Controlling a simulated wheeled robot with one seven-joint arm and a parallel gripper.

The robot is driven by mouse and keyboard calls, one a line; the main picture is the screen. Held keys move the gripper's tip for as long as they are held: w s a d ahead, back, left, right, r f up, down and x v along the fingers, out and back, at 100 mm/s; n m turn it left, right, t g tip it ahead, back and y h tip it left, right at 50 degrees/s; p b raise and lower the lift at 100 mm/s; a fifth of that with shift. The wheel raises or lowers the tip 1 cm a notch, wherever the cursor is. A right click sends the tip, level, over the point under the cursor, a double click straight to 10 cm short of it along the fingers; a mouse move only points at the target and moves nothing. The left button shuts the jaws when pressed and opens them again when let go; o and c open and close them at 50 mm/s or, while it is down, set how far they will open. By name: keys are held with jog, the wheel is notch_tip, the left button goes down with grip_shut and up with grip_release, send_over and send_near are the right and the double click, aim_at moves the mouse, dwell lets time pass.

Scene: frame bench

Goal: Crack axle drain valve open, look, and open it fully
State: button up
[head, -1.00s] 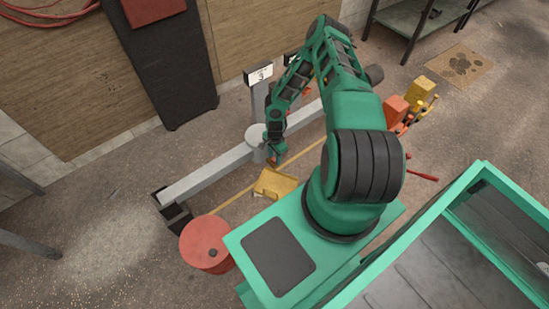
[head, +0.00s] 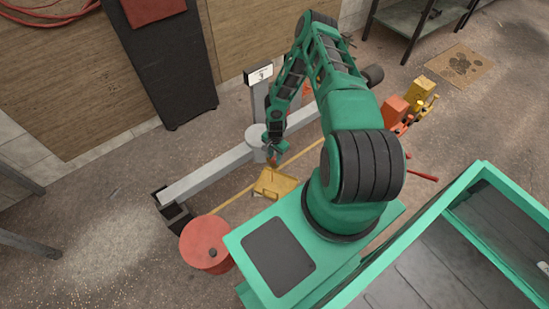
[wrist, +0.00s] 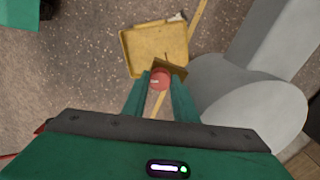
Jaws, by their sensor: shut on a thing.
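The axle (head: 205,175) is a grey beam with a round hub in the middle, resting on black supports. The hub fills the right side of the wrist view (wrist: 250,105). My gripper (wrist: 160,84) is shut on a small round red knob (wrist: 160,78), the drain valve's handle, beside the hub. A small brown plate shows just behind the knob. A yellow tray (wrist: 155,45) lies on the floor below, and it also shows in the head view (head: 277,184). My gripper (head: 272,160) is small and partly hidden there. The valve's outlet is not clearly visible.
A red drum (head: 207,244) stands left of my base. A yellow strip (head: 240,196) runs along the floor beside the axle. Red and yellow equipment (head: 405,110) stands right of my arm. Open floor lies at the left.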

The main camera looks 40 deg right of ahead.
aim_at(274, 158)
jog(key=shift+w+n, duration=0.1)
jog(key=shift+n, duration=2.1)
jog(key=o, duration=0.8)
jog(key=shift+r, duration=0.15)
notch_tip(274, 158, up, 10)
jog(key=shift+r, duration=0.25)
